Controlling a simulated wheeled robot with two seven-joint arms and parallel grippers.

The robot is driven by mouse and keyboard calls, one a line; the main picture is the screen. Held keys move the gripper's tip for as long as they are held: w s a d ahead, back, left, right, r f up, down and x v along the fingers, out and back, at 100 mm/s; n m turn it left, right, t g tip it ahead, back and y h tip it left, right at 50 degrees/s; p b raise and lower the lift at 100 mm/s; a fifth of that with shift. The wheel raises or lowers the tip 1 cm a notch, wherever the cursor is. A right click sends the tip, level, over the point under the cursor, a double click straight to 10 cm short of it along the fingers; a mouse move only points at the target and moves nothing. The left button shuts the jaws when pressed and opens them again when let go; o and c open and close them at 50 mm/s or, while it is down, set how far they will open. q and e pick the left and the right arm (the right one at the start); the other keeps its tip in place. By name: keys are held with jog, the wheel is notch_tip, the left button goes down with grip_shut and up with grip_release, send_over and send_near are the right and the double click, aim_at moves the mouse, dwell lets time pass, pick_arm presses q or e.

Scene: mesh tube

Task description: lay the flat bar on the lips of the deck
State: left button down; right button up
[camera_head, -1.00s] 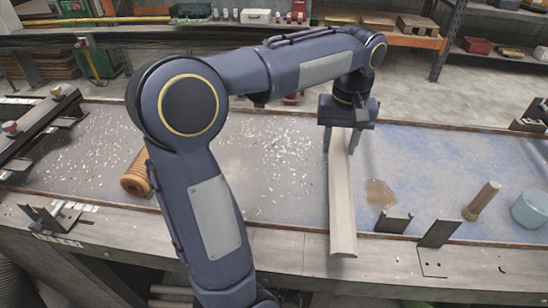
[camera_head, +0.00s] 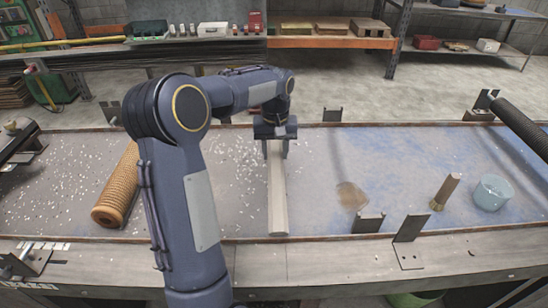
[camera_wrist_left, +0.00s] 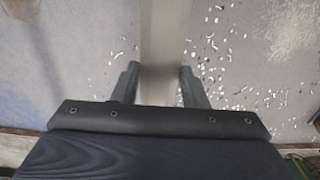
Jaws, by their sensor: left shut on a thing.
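The flat bar (camera_head: 278,203) is long, pale and beige. My left gripper (camera_head: 275,150) is shut on it near its far end, with a finger on each side. The bar points from the gripper towards the front of the deck (camera_head: 410,165), its near end by the near lip (camera_head: 335,237). I cannot tell whether it touches that lip. The far lip (camera_head: 345,124) runs behind the gripper. The left wrist view shows the bar (camera_wrist_left: 165,40) between the two fingers (camera_wrist_left: 160,88). My right gripper is not in view.
A tan ribbed roll (camera_head: 118,190) lies left of my arm. Right of the bar are a brown patch (camera_head: 351,196), upright brackets (camera_head: 368,223), a wooden-handled brush (camera_head: 445,190) and a light-blue tub (camera_head: 491,192). A black tube (camera_head: 520,125) is at the right edge.

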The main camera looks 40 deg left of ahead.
aim_at(274, 160)
pick_arm(q)
jog(key=shift+w+a+f, duration=0.45)
jog(key=shift+a+f, duration=0.1)
jog(key=shift+f, duration=0.2)
jog(key=shift+w+f, duration=0.15)
jog(key=shift+f, duration=1.55)
jog(key=shift+a+f, duration=0.1)
jog(key=shift+f, duration=0.05)
jog(key=c, duration=0.9)
grip_release()
jog(key=shift+o, duration=0.2)
